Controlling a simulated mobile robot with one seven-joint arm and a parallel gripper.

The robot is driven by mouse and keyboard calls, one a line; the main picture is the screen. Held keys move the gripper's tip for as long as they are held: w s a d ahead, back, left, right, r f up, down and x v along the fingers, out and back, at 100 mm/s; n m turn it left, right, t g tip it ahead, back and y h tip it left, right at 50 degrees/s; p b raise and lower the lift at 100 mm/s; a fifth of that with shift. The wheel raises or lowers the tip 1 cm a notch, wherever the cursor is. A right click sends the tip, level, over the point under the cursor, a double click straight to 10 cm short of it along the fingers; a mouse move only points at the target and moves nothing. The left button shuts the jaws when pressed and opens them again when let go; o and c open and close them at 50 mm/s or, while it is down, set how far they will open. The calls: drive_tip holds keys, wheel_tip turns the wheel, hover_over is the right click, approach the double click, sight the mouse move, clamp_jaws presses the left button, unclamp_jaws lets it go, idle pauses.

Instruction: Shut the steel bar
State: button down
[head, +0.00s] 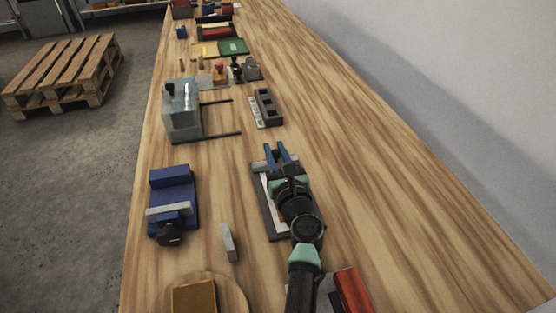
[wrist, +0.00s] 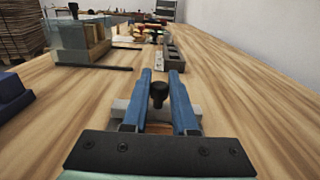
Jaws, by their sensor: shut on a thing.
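My gripper (head: 275,148) is over a dark flat base (head: 262,207) with a white sheet on the wooden bench. In the wrist view my gripper's two blue fingers (wrist: 160,74) stand on either side of a black knob (wrist: 159,92) and are shut on it. A grey steel bar (wrist: 121,106) lies crosswise below the knob and shows on both sides of the fingers. An orange-brown patch shows between the fingers. In the head view my arm and fingers hide the knob and most of the bar, so its exact angle is hard to tell.
A clear box with rods (head: 183,115) and a grey slotted block (head: 267,105) lie beyond. A red-and-grey item (head: 352,290) is near my arm. The bench's right side is clear.

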drive_tip(key=shift+w+r, duration=0.1)
drive_tip(key=shift+r, duration=0.1)
drive_tip(key=c, duration=0.7)
unclamp_jaws()
drive_tip(key=shift+w+a+f, duration=0.1)
drive_tip(key=shift+f, duration=0.05)
drive_tip(key=p+v, duration=0.2)
drive_tip(key=v, duration=1)
drive_tip(key=shift+s, duration=0.55)
drive_tip(key=shift+p, duration=0.3)
